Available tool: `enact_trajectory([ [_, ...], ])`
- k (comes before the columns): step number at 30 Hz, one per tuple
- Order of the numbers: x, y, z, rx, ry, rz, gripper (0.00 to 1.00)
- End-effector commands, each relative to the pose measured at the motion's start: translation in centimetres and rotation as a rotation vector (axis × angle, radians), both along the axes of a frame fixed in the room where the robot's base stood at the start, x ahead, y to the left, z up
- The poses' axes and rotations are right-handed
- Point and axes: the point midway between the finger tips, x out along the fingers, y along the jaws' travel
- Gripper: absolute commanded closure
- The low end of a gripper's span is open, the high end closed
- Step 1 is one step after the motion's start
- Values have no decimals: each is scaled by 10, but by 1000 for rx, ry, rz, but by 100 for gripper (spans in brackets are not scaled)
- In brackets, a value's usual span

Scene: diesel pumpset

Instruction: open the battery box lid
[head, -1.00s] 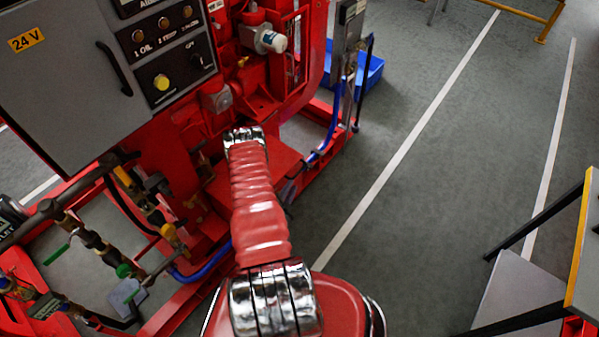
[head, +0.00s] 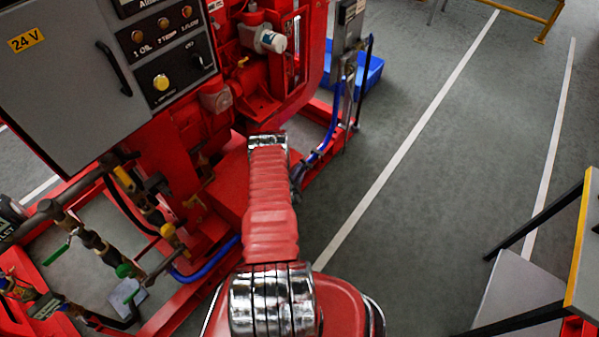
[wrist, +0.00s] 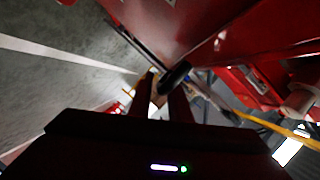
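The red battery box (head: 228,187) sits low on the pumpset's frame in the head view, left of my arm. My arm covers its right part, and I cannot tell from there whether the lid is raised. In the wrist view a large red panel (wrist: 205,25) fills the upper middle; I cannot tell if it is the lid. A short black grip-like cylinder (wrist: 174,77) shows at my fingertips, close to the right finger. My gripper (wrist: 160,92) has its two fingers apart with a gap between them. Whether it touches the black cylinder is unclear. The head view hides the gripper behind my arm.
The grey control cabinet (head: 75,75) overhangs at the left. Pipes and valves (head: 95,240) stand below it. A blue hose (head: 205,268) runs along the frame. A blue bin (head: 372,75) is behind. Grey floor at the right is open up to a bench (head: 520,285).

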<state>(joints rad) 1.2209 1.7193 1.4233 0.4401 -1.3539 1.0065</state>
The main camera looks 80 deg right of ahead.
Motion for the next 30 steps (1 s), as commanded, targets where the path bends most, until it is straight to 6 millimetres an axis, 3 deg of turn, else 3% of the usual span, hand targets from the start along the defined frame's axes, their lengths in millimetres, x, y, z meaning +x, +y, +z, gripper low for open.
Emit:
enact_trajectory([
  [5,0,0,0,0,0,0,84],
  [12,0,1,0,1,0,-1,100],
  [30,-2,1,0,4,3,-3,100],
])
